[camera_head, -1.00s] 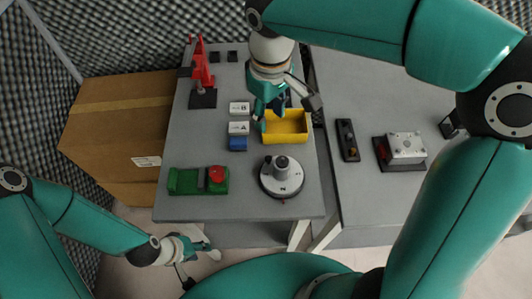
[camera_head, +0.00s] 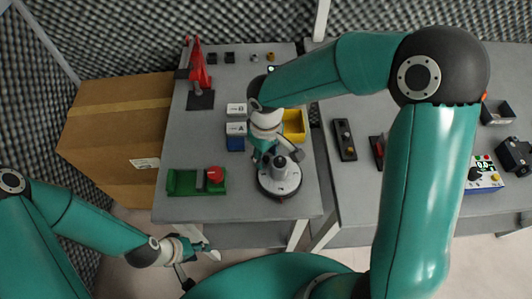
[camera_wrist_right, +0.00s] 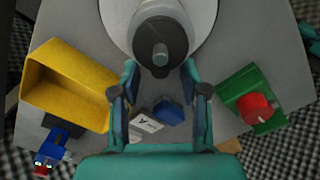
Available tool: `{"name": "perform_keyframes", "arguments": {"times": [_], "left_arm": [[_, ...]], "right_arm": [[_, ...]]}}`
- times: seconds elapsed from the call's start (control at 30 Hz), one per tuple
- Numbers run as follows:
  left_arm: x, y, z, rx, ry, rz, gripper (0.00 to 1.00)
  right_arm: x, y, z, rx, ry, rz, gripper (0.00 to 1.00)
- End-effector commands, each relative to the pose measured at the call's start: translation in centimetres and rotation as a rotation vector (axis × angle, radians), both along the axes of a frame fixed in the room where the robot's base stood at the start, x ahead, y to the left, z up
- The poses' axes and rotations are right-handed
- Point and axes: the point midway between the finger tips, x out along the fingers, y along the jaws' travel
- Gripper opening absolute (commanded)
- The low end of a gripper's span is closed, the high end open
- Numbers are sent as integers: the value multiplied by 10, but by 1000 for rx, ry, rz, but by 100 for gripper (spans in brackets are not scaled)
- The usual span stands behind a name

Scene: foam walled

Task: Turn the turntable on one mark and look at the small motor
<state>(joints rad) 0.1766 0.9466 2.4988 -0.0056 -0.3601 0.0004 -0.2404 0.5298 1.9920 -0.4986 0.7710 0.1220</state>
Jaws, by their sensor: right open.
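The turntable (camera_head: 292,187) is a round pale disc on a dark base near the front right of the left bench. An upright cylinder with a short shaft, seemingly the small motor (camera_head: 283,166), stands on it; this cylinder also shows in the right wrist view (camera_wrist_right: 160,35). My right gripper (camera_head: 268,162) is at the turntable's far left side. In the right wrist view its fingers (camera_wrist_right: 160,78) are apart with nothing between them, close to the cylinder; contact cannot be told. My left gripper (camera_head: 205,248) hangs off the bench's front edge, its finger state unclear.
A yellow bin (camera_head: 295,125) and a blue block (camera_head: 235,143) with white labelled blocks (camera_head: 236,110) stand behind. A green block with a red button (camera_head: 215,174) is left. A cardboard box (camera_head: 115,130) stands left of the bench.

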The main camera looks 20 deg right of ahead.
Motion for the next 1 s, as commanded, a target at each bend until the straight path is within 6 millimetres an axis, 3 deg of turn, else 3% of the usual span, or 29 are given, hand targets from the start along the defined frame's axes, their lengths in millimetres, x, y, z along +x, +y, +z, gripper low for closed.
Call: {"name": "perform_keyframes", "arguments": {"times": [0.3, 0.6, 1.0], "left_arm": [[0, 0, 0, 0, 0, 0, 40], [0, 0, 0, 0, 0, 0, 40], [0, 0, 0, 0, 0, 0, 40]], "right_arm": [[0, 0, -3, 0, 0, 0, 45], [0, 0, -3, 0, 0, 0, 0], [0, 1, -2, 0, -1, 21, 0]]}}
